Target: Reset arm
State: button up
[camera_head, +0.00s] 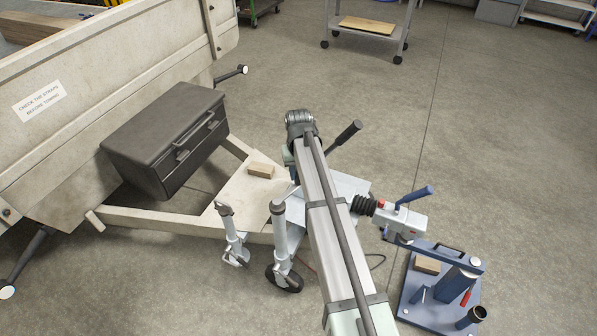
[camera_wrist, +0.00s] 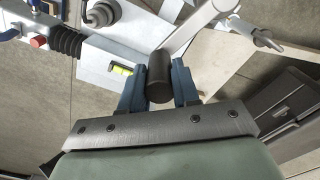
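My gripper shows in the wrist view (camera_wrist: 160,88), with one blue finger on each side of a dark cylindrical grip (camera_wrist: 159,74). The grip's round end points toward the wrist camera. Little or no gap shows between the fingers and the grip, and I cannot tell whether they press on it. In the head view my own arm crosses the middle and hides my gripper. A dark handle (camera_head: 347,133) sticks out to the right of the arm there, tilted up. I cannot tell whether it is the same grip.
The pale trailer (camera_head: 75,120) with a dark toolbox (camera_head: 165,140) lies left. A jockey wheel (camera_head: 285,277) stands close to my arm. The hitch coupling (camera_head: 405,222) and blue stand (camera_head: 430,300) are at lower right. A cart (camera_head: 365,28) stands at the back. Floor at right is clear.

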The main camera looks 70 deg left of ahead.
grip_shut()
dwell(0.5)
jog(key=shift+s+a, duration=0.1)
jog(key=shift+a, duration=0.05)
